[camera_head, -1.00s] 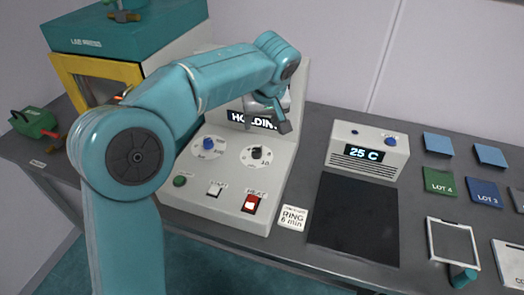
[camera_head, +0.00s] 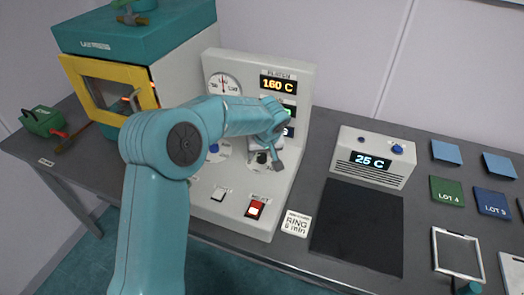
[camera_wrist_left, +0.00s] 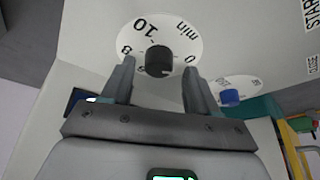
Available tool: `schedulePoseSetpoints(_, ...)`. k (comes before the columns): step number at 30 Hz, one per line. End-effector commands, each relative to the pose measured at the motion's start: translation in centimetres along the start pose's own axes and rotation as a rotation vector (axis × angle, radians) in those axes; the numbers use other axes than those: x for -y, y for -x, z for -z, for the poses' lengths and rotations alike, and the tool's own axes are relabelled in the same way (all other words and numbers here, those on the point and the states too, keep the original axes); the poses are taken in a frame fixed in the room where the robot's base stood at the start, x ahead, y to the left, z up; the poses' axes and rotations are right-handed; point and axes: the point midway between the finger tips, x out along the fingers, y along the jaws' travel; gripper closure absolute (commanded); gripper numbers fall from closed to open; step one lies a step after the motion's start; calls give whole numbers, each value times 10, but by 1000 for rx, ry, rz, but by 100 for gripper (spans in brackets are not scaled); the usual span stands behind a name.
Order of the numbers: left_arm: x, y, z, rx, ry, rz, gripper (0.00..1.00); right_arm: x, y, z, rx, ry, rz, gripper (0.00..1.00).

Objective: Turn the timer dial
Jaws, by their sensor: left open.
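The timer dial is a black knob (camera_wrist_left: 159,60) on a round white scale marked 0, 8, 10 and min in the left wrist view. My left gripper (camera_wrist_left: 159,70) is open, with one finger on each side of the knob in the picture; I cannot tell whether either finger touches it. In the head view my left gripper (camera_head: 265,156) is in front of the dial on the pale rheometer panel (camera_head: 297,110) and hides most of the knob.
A blue knob (camera_wrist_left: 230,97) sits beside the dial. A box reading 25 C (camera_head: 369,163) and a black mat (camera_head: 358,228) are to the right. The yellow-framed press (camera_head: 118,90) stands left.

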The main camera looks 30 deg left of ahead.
Motion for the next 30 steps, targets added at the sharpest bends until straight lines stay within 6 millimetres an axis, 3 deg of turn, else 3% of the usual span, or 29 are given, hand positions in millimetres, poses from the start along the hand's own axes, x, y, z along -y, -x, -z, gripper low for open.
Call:
schedulePoseSetpoints(11, -1, -9, 1, -1, 0, -1, 41, 0, 1, 0, 0, 0, 0, 57)
schedulePoseSetpoints(16, -1, -8, 1, -1, 0, -1, 93, 0, 1, 0, 0, 0, 0, 57)
schedulePoseSetpoints(17, -1, -8, 1, -1, 0, -1, 96, 0, 1, 0, 0, 0, 0, 57)
schedulePoseSetpoints(30, 0, -10, 1, -5, -81, -34, 96, -2, -5, 0, 0, 0, 0, 57)
